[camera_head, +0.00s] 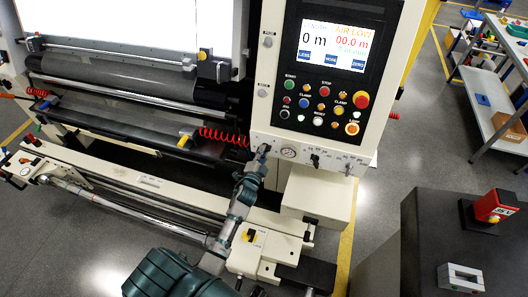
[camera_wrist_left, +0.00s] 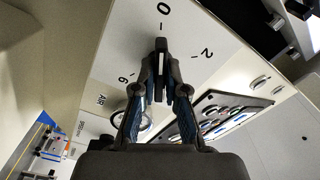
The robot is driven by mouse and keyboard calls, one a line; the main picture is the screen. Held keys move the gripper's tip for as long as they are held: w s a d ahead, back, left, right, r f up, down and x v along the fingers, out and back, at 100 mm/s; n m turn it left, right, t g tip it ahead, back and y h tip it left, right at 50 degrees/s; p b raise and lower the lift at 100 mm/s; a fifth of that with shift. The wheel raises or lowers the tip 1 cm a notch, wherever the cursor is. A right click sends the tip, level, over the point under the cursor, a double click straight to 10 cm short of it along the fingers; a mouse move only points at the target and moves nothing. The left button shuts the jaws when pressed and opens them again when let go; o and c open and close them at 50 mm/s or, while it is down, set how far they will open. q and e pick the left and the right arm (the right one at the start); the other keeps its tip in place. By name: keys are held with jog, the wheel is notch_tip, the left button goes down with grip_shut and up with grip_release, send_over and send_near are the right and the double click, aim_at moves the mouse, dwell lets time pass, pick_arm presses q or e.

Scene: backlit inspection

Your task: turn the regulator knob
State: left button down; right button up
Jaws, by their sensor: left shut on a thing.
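The regulator knob (camera_wrist_left: 160,62) is a dark knob with a white stripe on a pale panel marked with a dial scale, in the left wrist view. Its stripe runs roughly toward the 0 mark. My left gripper (camera_wrist_left: 161,78) is shut on the knob, a finger on each side, and covers part of it. In the head view my left gripper (camera_head: 262,153) reaches up to the lower left of the control panel (camera_head: 274,139) and hides most of the knob. My right gripper is in neither view.
A round gauge (camera_head: 288,152) and another dark knob (camera_head: 314,159) sit just right of my left gripper. Above are several coloured buttons and a lit screen (camera_head: 333,44). A red coiled hose (camera_head: 222,136) hangs at left. A dark cabinet (camera_head: 430,225) stands at lower right.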

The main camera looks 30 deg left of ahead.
pick_arm(q)
jog(key=shift+s+a+f, duration=0.15)
jog(key=shift+s+f, duration=0.05)
jog(key=shift+f, duration=0.25)
jog(key=c, duration=1.6)
grip_release()
jog(key=o, duration=0.4)
jog(key=shift+a+r, duration=0.1)
jog(key=shift+r, duration=0.05)
jog(key=v, duration=1.2)
jog(key=shift+n, duration=0.3)
